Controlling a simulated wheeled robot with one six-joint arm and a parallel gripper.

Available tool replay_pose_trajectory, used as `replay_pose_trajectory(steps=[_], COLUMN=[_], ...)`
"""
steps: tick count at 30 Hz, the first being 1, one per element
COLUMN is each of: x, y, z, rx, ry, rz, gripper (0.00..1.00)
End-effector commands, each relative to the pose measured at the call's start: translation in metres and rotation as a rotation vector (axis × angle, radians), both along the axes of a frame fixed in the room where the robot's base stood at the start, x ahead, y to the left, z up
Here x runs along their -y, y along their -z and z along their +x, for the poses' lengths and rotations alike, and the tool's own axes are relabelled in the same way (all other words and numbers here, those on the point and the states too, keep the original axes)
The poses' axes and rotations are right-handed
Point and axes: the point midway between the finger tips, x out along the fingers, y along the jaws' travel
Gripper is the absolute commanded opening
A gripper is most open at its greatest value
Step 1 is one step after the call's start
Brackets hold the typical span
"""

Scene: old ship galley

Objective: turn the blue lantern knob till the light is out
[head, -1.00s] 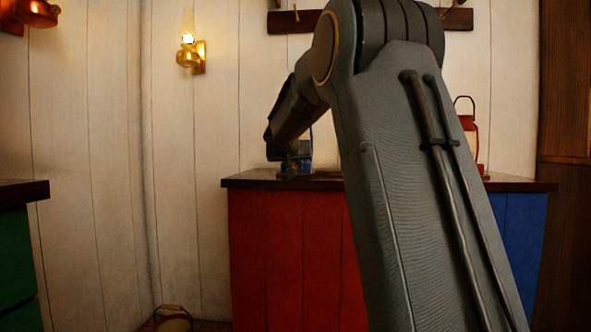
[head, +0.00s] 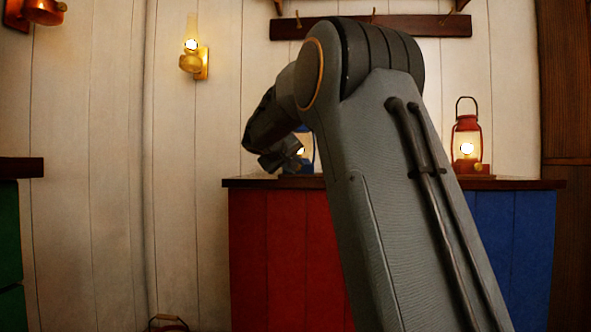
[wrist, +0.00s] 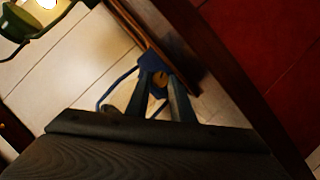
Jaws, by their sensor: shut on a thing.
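The blue lantern (head: 309,145) stands on the counter in the head view, mostly hidden behind my gripper and arm. A pale glow shows at its glass beside the gripper. In the wrist view its blue body (wrist: 150,60) and thin blue handle lie just beyond my fingers. The small brass knob (wrist: 158,83) shows between the fingertips. My gripper (wrist: 161,84) is shut on this knob; it also shows in the head view (head: 285,160) at the lantern's front, tilted.
A lit red lantern (head: 467,145) stands right on the counter (head: 520,184). A lit green lantern (wrist: 18,22) shows in the wrist view's top left corner. A lit brass wall lamp (head: 193,60) hangs left. A peg rail (head: 400,25) is above. Floor is open at left.

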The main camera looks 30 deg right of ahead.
Motion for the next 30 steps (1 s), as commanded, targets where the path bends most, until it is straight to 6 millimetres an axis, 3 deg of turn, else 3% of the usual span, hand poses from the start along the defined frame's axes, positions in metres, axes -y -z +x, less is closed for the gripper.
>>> replay_pose_trajectory(steps=[14,15,18,30], x=[0.0006,0.0006,0.0005,-0.006], y=[0.0004,0.0004,0.0004,-0.0033], z=[-0.0001,-0.0001,-0.0001,-0.0045], rx=[-0.011,-0.011,-0.011,-0.01], ry=[0.001,0.001,0.001,-0.001], rz=[-0.016,-0.016,-0.016,-0.016], gripper=[0.0,0.23,0.4,0.4])
